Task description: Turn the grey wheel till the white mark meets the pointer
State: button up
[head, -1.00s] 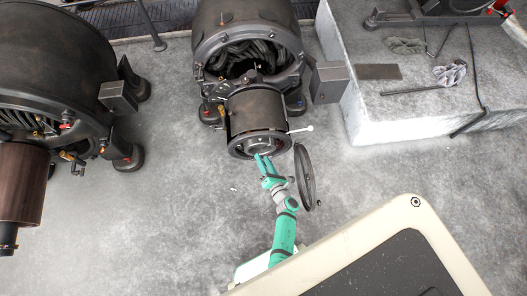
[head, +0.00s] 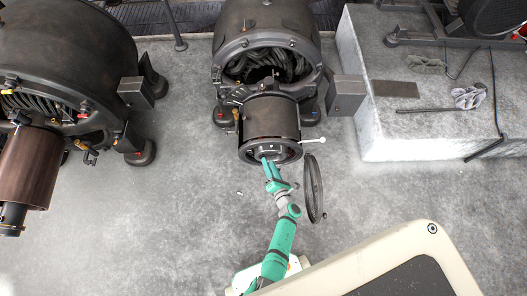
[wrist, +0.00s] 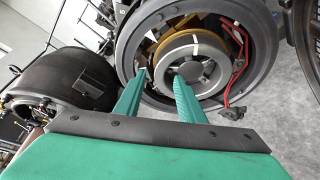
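The grey wheel (wrist: 190,68) sits in the open round end of the near dynamo in the wrist view, with a dark hub at its centre. A white mark (wrist: 197,39) shows at its upper rim. In the head view the wheel is small and partly hidden by my gripper (head: 267,164). In the wrist view my gripper (wrist: 160,78) has its two green fingers apart with nothing held. The right fingertip overlaps the wheel's face, and the left one lies left of the wheel. I cannot tell whether either touches it. I cannot make out the pointer clearly.
A brass ring (wrist: 163,44) lies behind the wheel, and red wires (wrist: 238,62) run at its right. A white-tipped lever (head: 313,140) sticks out from the dynamo (head: 271,117). A large upright spoked ring (head: 314,188) stands right of my arm. Another dynamo (head: 62,60) stands left.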

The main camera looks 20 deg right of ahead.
aim_at(264, 152)
jog(key=x, duration=0.8)
jog(key=shift+w+d+f, duration=0.1)
jog(key=shift+w, duration=0.2)
grip_shut()
